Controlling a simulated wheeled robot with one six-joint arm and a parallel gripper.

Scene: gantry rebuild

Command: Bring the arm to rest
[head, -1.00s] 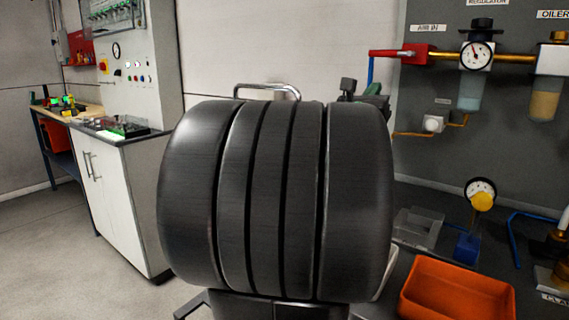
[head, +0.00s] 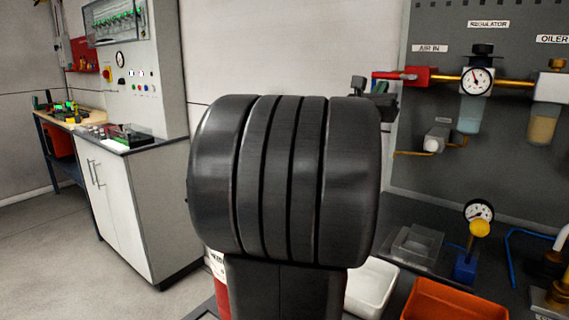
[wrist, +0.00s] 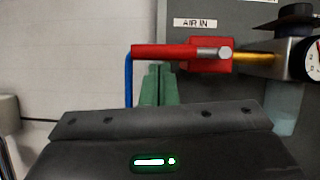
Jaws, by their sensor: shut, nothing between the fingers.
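My arm's black ribbed link fills the middle of the head view and hides much of what is behind it. My gripper (wrist: 156,80) shows in the wrist view as two green fingers pressed together, with nothing between them. In that view the fingertips appear just below the red lever of the AIR IN valve (wrist: 210,54); whether there is a gap in depth I cannot tell.
The grey panel (head: 440,150) carries a regulator gauge (head: 477,81) and an oiler (head: 546,105). A white cabinet (head: 120,205) stands left; floor there is clear.

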